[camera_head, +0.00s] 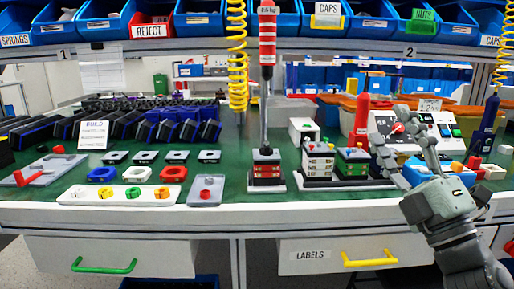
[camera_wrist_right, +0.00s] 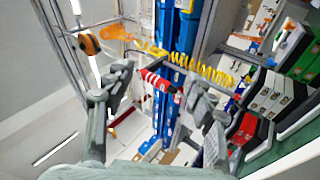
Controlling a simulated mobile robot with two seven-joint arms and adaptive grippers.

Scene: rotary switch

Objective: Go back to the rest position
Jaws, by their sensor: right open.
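My right gripper (camera_head: 390,124) is raised at the right of the head view, in front of the bench's right part. Its fingers are spread and point up, with nothing between them. In the right wrist view the gripper (camera_wrist_right: 158,85) is also open and empty, with fingers at both sides. Behind the fingers in the head view stands a grey control box (camera_head: 444,131) with a red rotary knob (camera_head: 398,128) and coloured buttons. The fingers partly cover the box, and contact with it cannot be told. My left gripper is not in view.
A green-topped bench (camera_head: 235,193) holds stacked parts, trays and a white plate with coloured knobs (camera_head: 118,196). A red-and-white tool (camera_head: 267,40) hangs over the middle. Blue bins (camera_head: 380,20) line the top. A blue bin (camera_head: 425,171) sits behind my right gripper.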

